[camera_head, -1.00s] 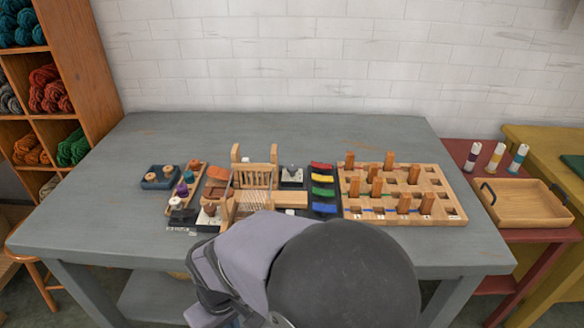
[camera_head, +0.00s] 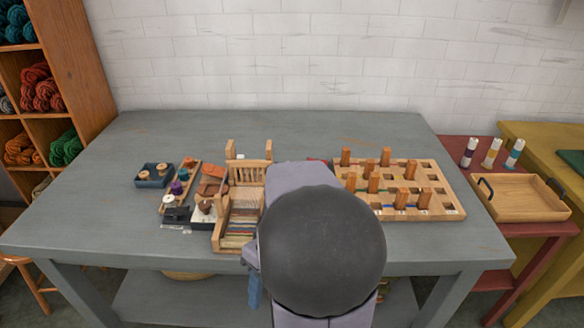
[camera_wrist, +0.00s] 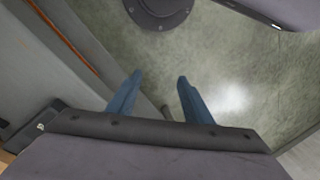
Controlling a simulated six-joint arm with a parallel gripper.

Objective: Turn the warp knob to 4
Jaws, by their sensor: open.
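A brown knob (camera_head: 204,207) sits on a pale plate at the front left of the table, just left of the small wooden loom (camera_head: 240,215). I cannot read any marks around it or tell where it points. Whether it is the warp knob I cannot tell. My gripper (camera_wrist: 160,80) shows two blue fingers apart with nothing between them, above the floor. In the head view a blue finger (camera_head: 255,291) hangs in front of the table's front edge, apart from the knob. My arm hides the area right of the loom.
The grey table (camera_head: 330,130) is clear at the back. A wooden peg board (camera_head: 447,197) with several pegs lies to the right. A blue tray (camera_head: 153,183) and a rack of spools (camera_head: 180,187) are at left. A wooden tray (camera_head: 520,205) stands on the red side table.

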